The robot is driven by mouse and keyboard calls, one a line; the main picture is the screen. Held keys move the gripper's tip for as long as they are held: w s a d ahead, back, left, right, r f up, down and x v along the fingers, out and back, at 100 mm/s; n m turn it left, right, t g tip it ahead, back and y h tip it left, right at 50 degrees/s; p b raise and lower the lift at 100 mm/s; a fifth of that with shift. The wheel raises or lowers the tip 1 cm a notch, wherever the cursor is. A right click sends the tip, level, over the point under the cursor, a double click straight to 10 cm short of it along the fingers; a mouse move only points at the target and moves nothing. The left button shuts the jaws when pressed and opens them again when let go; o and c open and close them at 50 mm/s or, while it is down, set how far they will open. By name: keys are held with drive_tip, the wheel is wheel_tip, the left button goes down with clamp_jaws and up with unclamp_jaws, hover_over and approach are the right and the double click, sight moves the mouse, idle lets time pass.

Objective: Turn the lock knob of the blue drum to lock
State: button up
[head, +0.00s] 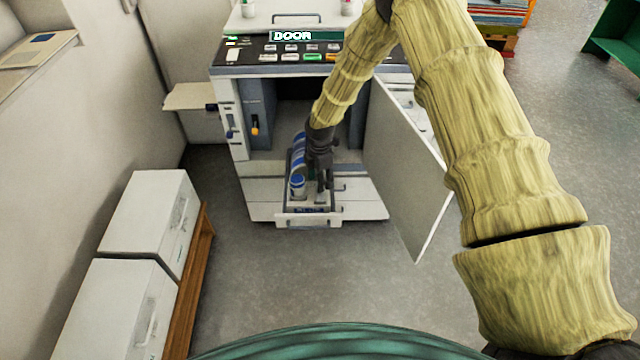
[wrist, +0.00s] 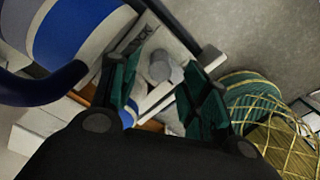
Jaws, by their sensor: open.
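The blue drum (head: 298,182) lies in the pulled-out tray (head: 309,221) of the copier. In the wrist view the drum (wrist: 85,28), banded blue and white, fills the upper left. A grey round knob (wrist: 164,69) shows on a pale plate with dark lettering that I cannot read for certain. My gripper (head: 322,188) points down just right of the drum in the head view. In the wrist view my gripper (wrist: 163,88) is open, its green-padded fingers on either side of the knob, with no clear contact. The knob's turn position is unclear.
The copier (head: 230,120) stands open around the tray. Its white door (head: 405,170) is swung out to the right, close to my arm. White cabinets (head: 150,215) stand at the left. The grey floor (head: 300,280) in front of the tray is clear.

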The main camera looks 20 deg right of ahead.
drive_tip(key=shift+f, duration=1.65)
clamp_jaws()
